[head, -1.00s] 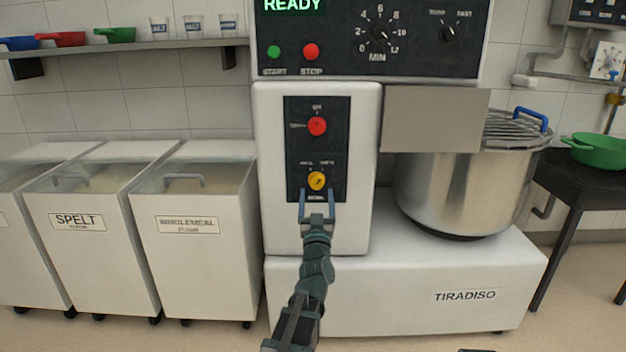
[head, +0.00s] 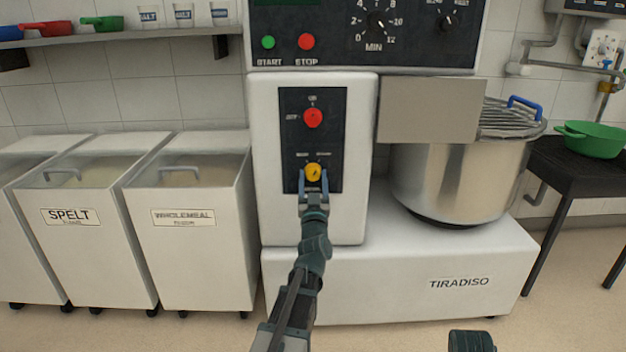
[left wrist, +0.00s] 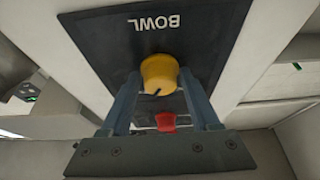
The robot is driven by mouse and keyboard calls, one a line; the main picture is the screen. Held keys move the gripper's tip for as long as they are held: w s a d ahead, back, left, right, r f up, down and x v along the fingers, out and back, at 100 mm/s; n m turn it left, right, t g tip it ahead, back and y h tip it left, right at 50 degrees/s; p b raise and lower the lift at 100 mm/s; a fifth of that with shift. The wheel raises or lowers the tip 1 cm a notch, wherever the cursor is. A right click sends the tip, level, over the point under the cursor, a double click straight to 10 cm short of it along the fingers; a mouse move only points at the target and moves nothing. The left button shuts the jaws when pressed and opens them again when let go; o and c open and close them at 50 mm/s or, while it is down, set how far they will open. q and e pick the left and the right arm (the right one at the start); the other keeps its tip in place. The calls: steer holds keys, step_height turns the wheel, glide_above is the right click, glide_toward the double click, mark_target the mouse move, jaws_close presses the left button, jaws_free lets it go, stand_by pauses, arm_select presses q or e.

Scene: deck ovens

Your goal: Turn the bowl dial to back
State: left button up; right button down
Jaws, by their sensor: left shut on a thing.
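The bowl dial (head: 313,172) is a yellow knob low on the dark panel (head: 325,145) of the mixer's white column. My left gripper (head: 313,175) has a finger on each side of it and is shut on it. The left wrist view shows the dial (left wrist: 159,75) between the blue-grey fingers (left wrist: 158,95), with the BOWL lettering upside down. A dark pointer mark on the knob faces down and slightly left there. The small position labels are too blurred to read. My right gripper is not in view; a dark part at the bottom right seems to be my right arm.
A red knob (head: 313,118) sits just above the dial. A grey guard (head: 430,110) and steel bowl (head: 450,185) stand to the right. Flour bins (head: 195,255) stand left. Green START (head: 268,42) and red STOP (head: 306,41) buttons are higher up.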

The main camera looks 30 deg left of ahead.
arm_select(q)
steer(key=shift+n+g+y, duration=0.3)
steer(key=shift+n, duration=0.2)
steer(key=n+g+y, duration=0.1)
steer(key=n, duration=0.1)
steer(key=shift+w+d+n, duration=0.1)
steer(key=shift+d+n, duration=0.05)
steer(key=shift+n, duration=0.25)
steer(key=n, duration=0.2)
steer(key=n+g+y+p, duration=0.1)
steer(key=n, duration=0.1)
steer(key=shift+r+y, duration=0.15)
steer(key=shift+y, duration=0.15)
steer(key=n+g+p, duration=0.1)
steer(key=n, duration=0.1)
steer(key=n+g+p, duration=0.1)
steer(key=n, duration=0.2)
steer(key=shift+w+d+r+g+y, duration=0.1)
steer(key=shift+g+y, duration=0.3)
steer(key=shift+n+g+p, duration=0.6)
steer(key=shift+n+p, duration=0.2)
steer(key=shift+n, duration=1)
steer(key=o, duration=1.2)
